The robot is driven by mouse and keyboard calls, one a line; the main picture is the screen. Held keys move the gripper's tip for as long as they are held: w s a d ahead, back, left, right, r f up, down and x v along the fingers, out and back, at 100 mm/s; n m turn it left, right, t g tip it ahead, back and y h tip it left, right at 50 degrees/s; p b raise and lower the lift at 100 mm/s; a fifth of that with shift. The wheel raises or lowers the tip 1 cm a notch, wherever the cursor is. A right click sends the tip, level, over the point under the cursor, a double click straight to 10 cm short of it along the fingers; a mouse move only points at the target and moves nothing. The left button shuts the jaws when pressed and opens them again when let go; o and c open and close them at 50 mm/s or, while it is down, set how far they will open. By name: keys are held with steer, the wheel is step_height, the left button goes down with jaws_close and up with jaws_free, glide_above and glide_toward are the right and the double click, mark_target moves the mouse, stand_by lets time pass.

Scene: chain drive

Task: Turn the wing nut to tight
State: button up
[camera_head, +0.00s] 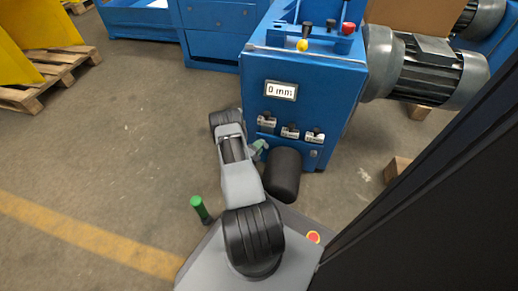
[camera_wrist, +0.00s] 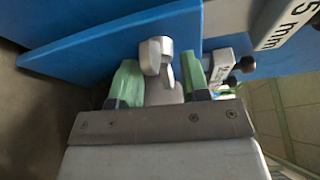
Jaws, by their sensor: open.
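The silver wing nut (camera_wrist: 157,54) shows in the wrist view, on a blue panel edge of the machine. My gripper (camera_wrist: 160,74) is open, with one green finger on each side of the wing nut. A gap shows between the wing nut and each finger, and I see no clear contact. In the head view my gripper (camera_head: 259,147) is at the lower left of the blue machine (camera_head: 300,75). The wing nut cannot be made out there.
A grey motor (camera_head: 428,72) sticks out on the right. A wooden pallet (camera_head: 45,75) lies at the left.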

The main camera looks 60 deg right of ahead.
steer(key=shift+d, duration=0.2)
steer(key=shift+c, duration=0.2)
steer(key=c, duration=0.7)
steer(key=shift+o, duration=0.2)
steer(key=shift+m, duration=0.4)
steer(key=o, duration=0.7)
steer(key=w+a+p, duration=0.1)
steer(key=a+p, duration=0.3)
steer(key=a, duration=0.9)
steer(key=shift+a+r+p, duration=0.35)
steer(key=shift+a+r, duration=0.05)
steer(key=shift+r, duration=0.05)
